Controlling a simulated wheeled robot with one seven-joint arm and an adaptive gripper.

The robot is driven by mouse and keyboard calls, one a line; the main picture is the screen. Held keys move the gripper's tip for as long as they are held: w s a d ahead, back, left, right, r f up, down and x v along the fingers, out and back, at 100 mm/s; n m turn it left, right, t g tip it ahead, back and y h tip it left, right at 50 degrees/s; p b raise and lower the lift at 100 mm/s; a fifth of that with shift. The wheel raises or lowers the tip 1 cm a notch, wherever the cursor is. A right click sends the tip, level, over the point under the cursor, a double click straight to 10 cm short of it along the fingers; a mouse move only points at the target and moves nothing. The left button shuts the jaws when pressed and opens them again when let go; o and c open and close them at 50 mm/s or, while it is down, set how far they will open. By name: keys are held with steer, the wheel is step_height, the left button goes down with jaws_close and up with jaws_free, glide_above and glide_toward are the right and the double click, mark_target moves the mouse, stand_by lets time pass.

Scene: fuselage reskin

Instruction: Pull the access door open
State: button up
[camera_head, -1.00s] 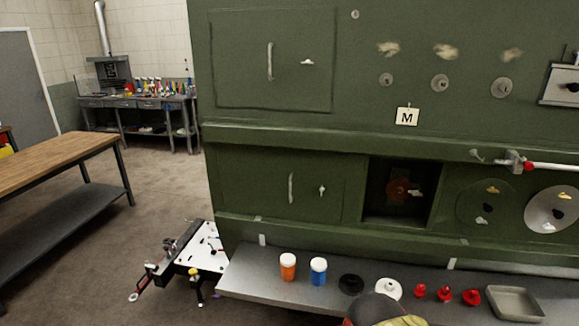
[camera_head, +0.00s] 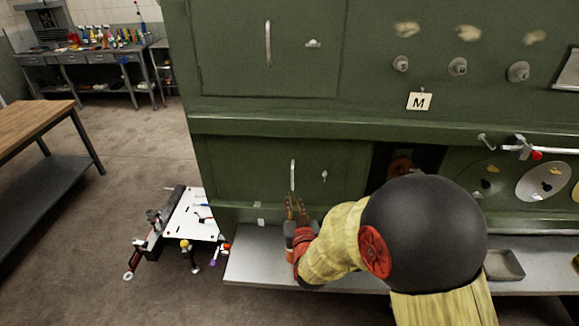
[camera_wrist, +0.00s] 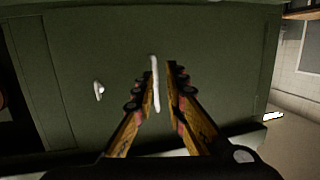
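The lower green access door (camera_head: 235,165) sits flush in the panel and looks closed. It has a pale upright bar handle (camera_head: 292,174) and a small light latch (camera_head: 324,176) to its right. In the wrist view, the handle (camera_wrist: 155,82) shows between the fingers and the latch (camera_wrist: 99,90) lies to the left. My gripper (camera_head: 297,203) is just below and in front of the handle in the head view. In the wrist view my gripper (camera_wrist: 156,86) is open, with a finger on each side of the handle. I cannot tell whether either finger touches it.
A second door (camera_head: 235,60) with its own handle is above, over a protruding green ledge (camera_head: 300,124). A grey shelf (camera_head: 250,262) runs below the access door; my arm hides much of it. A white-topped cart (camera_head: 192,215) stands at the left, with open floor beyond.

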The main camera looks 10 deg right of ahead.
steer(key=t, duration=0.2)
glide_toward(292, 174)
steer(key=w, duration=0.3)
steer(key=shift+h, duration=0.4)
steer(key=shift+w+d+p, duration=0.15)
steer(key=shift+w+p, duration=0.05)
steer(key=shift+w, duration=1.05)
steer(key=shift+w+d+p, duration=0.15)
steer(key=shift+w+d, duration=0.05)
steer(key=shift+w, duration=1.05)
steer(key=shift+w+d+p, duration=0.15)
steer(key=shift+w+p, duration=0.05)
steer(key=shift+w, duration=1.05)
jaws_close()
